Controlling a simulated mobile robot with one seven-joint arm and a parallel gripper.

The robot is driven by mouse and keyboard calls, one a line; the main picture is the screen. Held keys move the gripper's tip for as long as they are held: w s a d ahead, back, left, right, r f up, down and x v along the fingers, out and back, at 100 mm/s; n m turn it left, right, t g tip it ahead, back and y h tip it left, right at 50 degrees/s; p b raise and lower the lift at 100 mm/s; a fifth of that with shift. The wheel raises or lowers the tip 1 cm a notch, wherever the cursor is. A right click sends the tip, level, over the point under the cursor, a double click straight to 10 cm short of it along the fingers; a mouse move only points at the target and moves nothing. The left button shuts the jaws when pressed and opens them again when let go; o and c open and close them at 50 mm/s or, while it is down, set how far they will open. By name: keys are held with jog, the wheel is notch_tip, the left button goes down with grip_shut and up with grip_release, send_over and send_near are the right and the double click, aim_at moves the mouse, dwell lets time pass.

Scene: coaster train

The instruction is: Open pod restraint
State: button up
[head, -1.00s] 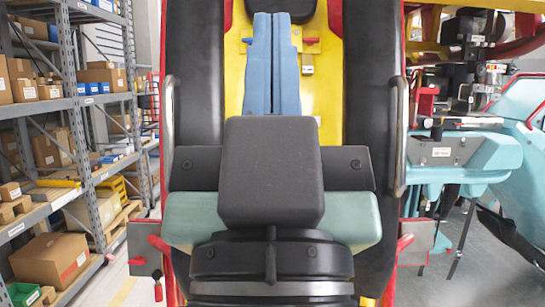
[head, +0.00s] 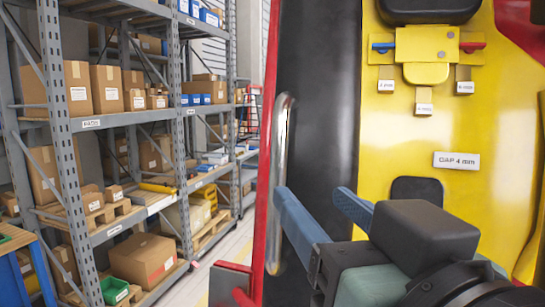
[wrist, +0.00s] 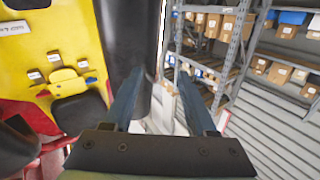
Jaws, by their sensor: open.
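A black padded bar (head: 318,110), apparently the pod restraint, runs upright along the left side of the yellow pod seat back (head: 400,150) in the head view. A curved metal grab handle (head: 280,160) stands at its outer left edge. My gripper (head: 313,192) is open and empty, its blue fingers pointing up and away over the lower part of the black bar. In the wrist view the black bar (wrist: 128,35) shows ahead of my open gripper (wrist: 158,75).
A yellow plate with a blue and a red lever (head: 425,47) sits on the seat back, above a "GAP 4 mm" label (head: 456,161). Grey shelving with cardboard boxes (head: 145,257) stands on the left. A red pod edge (head: 265,150) lies between shelves and bar.

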aim_at(281, 171)
jog(key=p+x, duration=0.2)
jog(key=x, duration=0.3)
jog(key=p+x, duration=0.3)
jog(key=x, duration=0.3)
jog(key=shift+a+f, duration=0.15)
jog(key=shift+f, duration=0.05)
jog(key=shift+p+x, duration=0.3)
jog(key=shift+x, duration=0.55)
jog(key=shift+f, duration=0.15)
jog(key=shift+c, duration=0.2)
grip_shut()
